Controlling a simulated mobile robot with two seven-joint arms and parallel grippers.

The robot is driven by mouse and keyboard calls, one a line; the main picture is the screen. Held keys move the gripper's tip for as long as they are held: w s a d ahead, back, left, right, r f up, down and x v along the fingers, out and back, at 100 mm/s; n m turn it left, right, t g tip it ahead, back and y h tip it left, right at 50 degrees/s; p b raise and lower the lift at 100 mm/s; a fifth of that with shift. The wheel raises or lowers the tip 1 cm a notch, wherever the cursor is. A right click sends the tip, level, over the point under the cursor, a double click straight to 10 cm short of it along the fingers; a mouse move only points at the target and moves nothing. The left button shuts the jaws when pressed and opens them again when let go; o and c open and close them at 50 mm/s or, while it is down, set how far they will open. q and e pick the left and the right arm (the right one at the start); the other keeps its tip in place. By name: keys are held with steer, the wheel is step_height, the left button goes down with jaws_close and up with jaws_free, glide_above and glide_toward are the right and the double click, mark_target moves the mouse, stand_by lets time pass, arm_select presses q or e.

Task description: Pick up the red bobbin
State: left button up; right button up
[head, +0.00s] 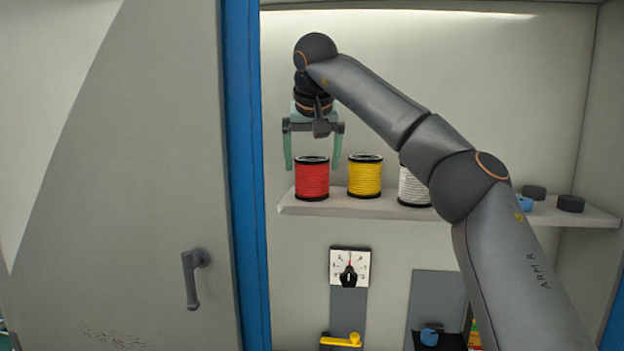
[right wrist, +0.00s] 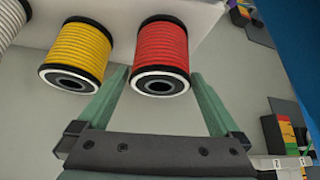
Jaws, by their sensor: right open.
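The red bobbin (head: 312,180) stands upright at the left end of the shelf (head: 375,207). It has black end flanges and also shows in the right wrist view (right wrist: 161,50). My right gripper (head: 314,166) is open and empty, pointing down with its green fingers just above the bobbin, one toward each side. In the right wrist view the fingers (right wrist: 158,88) spread to the left and right of the bobbin's near end; I cannot tell whether they touch it. My left gripper is not in view.
A yellow bobbin (head: 365,177) stands close to the right of the red one, then a white bobbin (head: 413,187) partly behind my right arm. A blue post (head: 246,180) edges the left side. Below are a dial (head: 349,267) and a yellow crank (head: 341,340).

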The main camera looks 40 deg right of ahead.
mark_target(312, 171)
steer(key=x, duration=0.3)
steer(key=shift+w+d+f, duration=0.2)
steer(key=shift+w+f, duration=0.05)
steer(key=shift+r, duration=0.1)
steer(key=c, duration=1.2)
